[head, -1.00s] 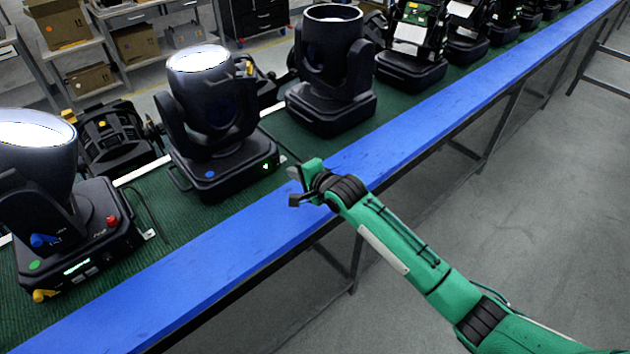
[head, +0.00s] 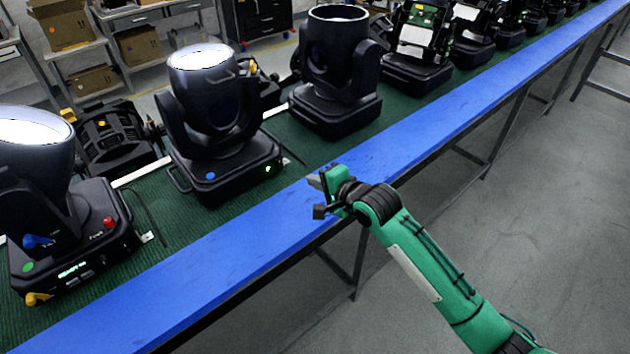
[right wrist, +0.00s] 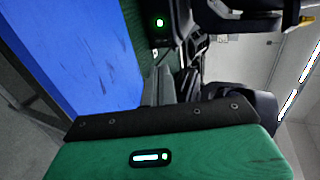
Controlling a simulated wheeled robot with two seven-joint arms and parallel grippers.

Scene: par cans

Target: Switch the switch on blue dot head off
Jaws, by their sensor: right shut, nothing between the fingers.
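The blue dot head (head: 215,120) is a black moving-head light on the green belt, with a blue dot (head: 210,175) low on its base. Its lens glows white. A small green-lit switch (head: 268,168) is on the right part of its base front; a green light on a black base also shows in the right wrist view (right wrist: 159,22). My right gripper (head: 316,196) is shut and empty, over the blue rail to the right of the switch and apart from it. My left gripper is not in view.
A green dot head (head: 70,225) with red, blue and yellow parts stands at the left. The blue rail (head: 230,255) runs along the belt's front edge. Open floor (head: 540,210) lies at the right.

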